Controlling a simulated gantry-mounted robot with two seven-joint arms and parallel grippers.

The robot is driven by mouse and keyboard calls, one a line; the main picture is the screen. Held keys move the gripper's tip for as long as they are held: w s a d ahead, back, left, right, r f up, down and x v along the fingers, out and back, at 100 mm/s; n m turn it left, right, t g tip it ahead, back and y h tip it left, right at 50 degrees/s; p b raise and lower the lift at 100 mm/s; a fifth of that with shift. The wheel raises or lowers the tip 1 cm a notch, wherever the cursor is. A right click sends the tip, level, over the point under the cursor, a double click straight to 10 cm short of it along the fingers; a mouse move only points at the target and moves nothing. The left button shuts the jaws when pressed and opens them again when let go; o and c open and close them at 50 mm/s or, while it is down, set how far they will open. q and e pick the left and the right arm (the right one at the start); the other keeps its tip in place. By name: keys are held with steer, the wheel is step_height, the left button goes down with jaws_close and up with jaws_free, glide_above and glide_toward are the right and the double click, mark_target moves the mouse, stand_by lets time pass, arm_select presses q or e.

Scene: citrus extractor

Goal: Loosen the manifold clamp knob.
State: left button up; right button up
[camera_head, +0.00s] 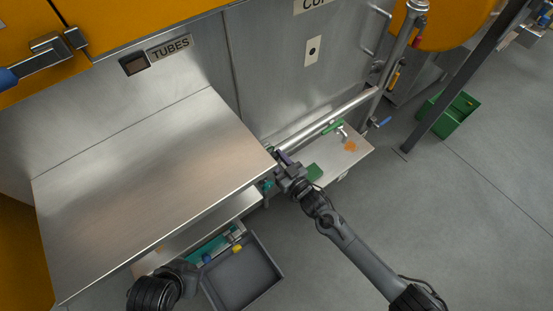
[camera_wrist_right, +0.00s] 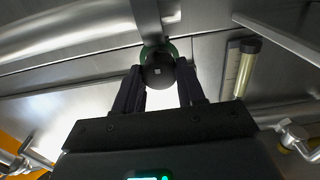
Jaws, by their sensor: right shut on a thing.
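The clamp knob (camera_wrist_right: 160,72) is a dark round knob with a green ring behind it in the right wrist view. My right gripper (camera_wrist_right: 158,66) has one finger on each side of the knob and is shut on it. In the head view my right gripper (camera_head: 279,160) reaches in beside the metal pipe (camera_head: 318,122), at the right edge of the steel table; the knob is not clear there. At the lower left of the head view, my left gripper (camera_head: 184,270) shows only as a dark part; its fingers cannot be made out.
The steel table top (camera_head: 140,170) is bare. A grey bin (camera_head: 262,268) stands below its front edge. A low shelf (camera_head: 352,160) with a green-handled valve (camera_head: 332,127) lies right of my right gripper. A green crate (camera_head: 452,112) stands on the open floor.

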steer(key=shift+n, duration=0.4)
steer(key=n, duration=0.2)
steer(key=shift+n+p, duration=0.3)
steer(key=shift+p, duration=0.05)
steer(key=shift+n, duration=1.8)
steer(key=shift+f, duration=0.1)
steer(key=o, duration=1.1)
steer(key=shift+a, duration=0.1)
steer(key=shift+c, duration=0.2)
steer(key=shift+s+p, duration=0.1)
steer(key=shift+p, duration=0.2)
